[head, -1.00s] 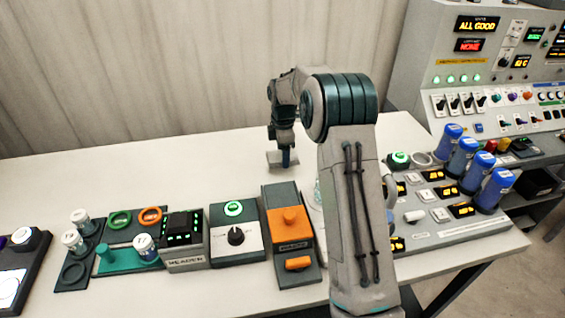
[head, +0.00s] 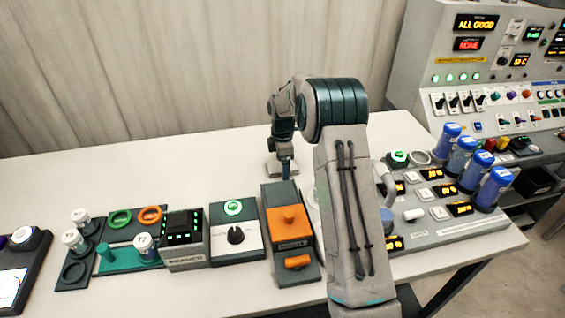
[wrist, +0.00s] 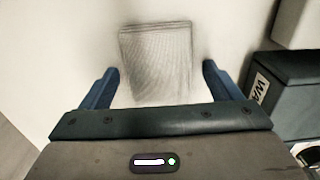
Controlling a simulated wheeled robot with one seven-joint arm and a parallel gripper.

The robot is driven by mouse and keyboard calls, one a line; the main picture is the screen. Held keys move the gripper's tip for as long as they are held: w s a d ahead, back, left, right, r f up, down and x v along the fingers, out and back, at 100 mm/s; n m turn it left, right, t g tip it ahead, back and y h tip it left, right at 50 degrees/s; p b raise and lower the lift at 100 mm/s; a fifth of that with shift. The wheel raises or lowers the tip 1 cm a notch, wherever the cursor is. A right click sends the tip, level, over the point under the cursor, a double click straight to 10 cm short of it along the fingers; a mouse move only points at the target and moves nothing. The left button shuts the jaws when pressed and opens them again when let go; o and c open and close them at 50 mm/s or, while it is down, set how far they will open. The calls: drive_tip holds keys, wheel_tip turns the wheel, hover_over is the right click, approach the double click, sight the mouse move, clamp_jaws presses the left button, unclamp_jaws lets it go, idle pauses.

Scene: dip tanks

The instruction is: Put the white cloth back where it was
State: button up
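The white cloth (wrist: 157,50) shows in the wrist view as a flat, finely ribbed, roughly square pad, pale grey in this light. It is ahead of my gripper (wrist: 160,72), whose two blue fingers are spread apart, one towards each side of the cloth's near part. The right finger stands clear of it; I cannot tell whether the left one touches. In the head view my gripper (head: 287,171) points down over the table behind the orange-topped box. A small pale patch by the fingers there is too small to identify surely.
The orange-topped box (head: 288,213) stands close in front of my gripper. A panel with blue bottles (head: 462,155) is on the right. The back left table is clear.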

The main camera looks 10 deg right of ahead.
drive_tip(key=shift+r, duration=0.1)
wheel_tip(320, 180, up, 12)
drive_tip(key=s+r+m, duration=0.3)
drive_tip(key=s+r, duration=0.2)
drive_tip(key=s, duration=0.2)
drive_tip(key=s+m+t, duration=0.3)
drive_tip(key=s+m, duration=1.2)
drive_tip(key=s, duration=1.5)
drive_tip(key=shift+f+b, duration=0.3)
